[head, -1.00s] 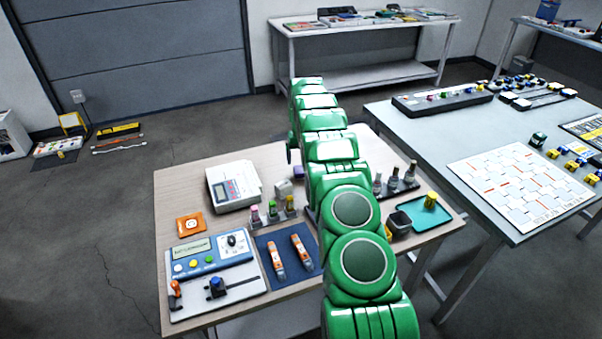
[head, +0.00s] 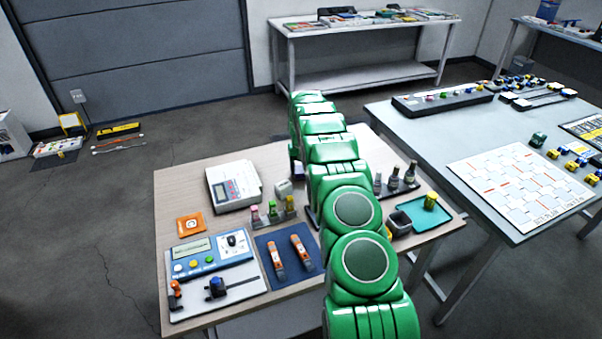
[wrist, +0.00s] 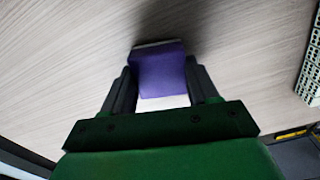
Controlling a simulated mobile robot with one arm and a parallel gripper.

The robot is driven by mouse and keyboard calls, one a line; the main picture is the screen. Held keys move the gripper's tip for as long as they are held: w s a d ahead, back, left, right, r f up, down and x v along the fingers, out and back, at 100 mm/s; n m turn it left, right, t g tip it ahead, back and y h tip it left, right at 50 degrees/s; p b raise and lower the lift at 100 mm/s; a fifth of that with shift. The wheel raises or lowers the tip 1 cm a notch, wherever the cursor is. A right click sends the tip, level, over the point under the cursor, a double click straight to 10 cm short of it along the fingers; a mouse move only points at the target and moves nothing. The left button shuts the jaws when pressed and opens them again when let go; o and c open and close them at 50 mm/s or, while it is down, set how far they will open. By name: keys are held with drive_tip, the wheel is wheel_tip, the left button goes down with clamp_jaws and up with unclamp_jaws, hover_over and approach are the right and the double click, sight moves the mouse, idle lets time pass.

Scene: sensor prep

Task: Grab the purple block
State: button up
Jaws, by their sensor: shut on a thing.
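The purple block (wrist: 160,70) sits between the two dark fingers of my gripper (wrist: 160,78) in the wrist view, with a finger against each side. My gripper is shut on it. A shadow falls on the wood-grain tabletop beyond the block; whether the block touches the table or hangs just above it I cannot tell. In the head view only a small bit of the purple block (head: 299,165) shows beside my green arm, which hides my gripper.
The wooden table (head: 185,185) also holds a white device (head: 233,186), a small pale block (head: 284,188), several coloured-top posts and a teal tray (head: 416,214). A grey table (head: 420,135) stands to the right. The tabletop's far left part is clear.

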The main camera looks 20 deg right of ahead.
drive_tip(key=shift+c, duration=0.7)
